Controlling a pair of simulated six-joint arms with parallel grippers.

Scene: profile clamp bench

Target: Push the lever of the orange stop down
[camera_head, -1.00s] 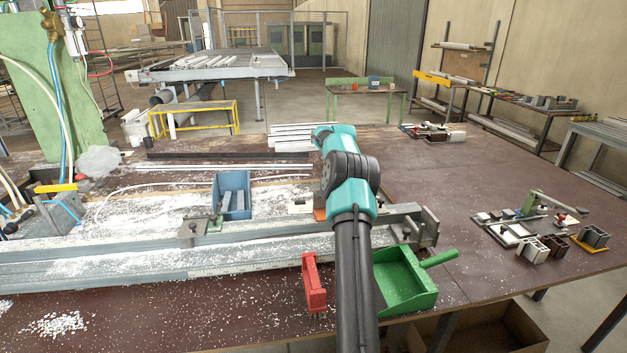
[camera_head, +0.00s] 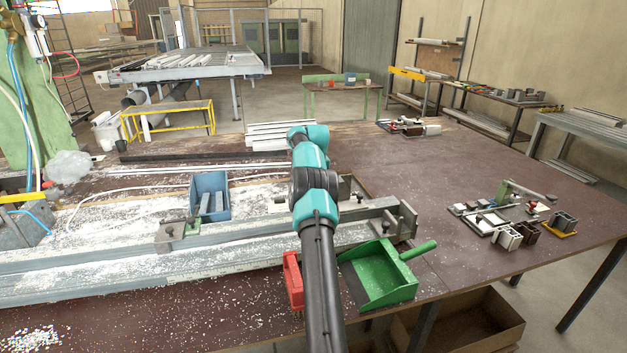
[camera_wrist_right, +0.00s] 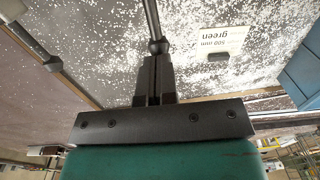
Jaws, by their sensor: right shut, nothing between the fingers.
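In the right wrist view my right gripper (camera_wrist_right: 156,62) is shut, with nothing between its fingers. Its tips are right by a black ball knob (camera_wrist_right: 158,47) on a thin dark rod; I cannot tell whether they touch. The rod runs up and out of that picture. The stop's orange body does not show now. In the head view my right arm hides the part of the profile bench where it could be, and hides the right gripper too. My left gripper is in neither view.
A "green 500 mm" label (camera_wrist_right: 220,45) lies beside the knob. A blue bin (camera_head: 209,196) stands on the bench behind a clamp (camera_head: 176,232). A green dustpan (camera_head: 385,275) and a partly hidden red brush (camera_head: 292,280) lie in front.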

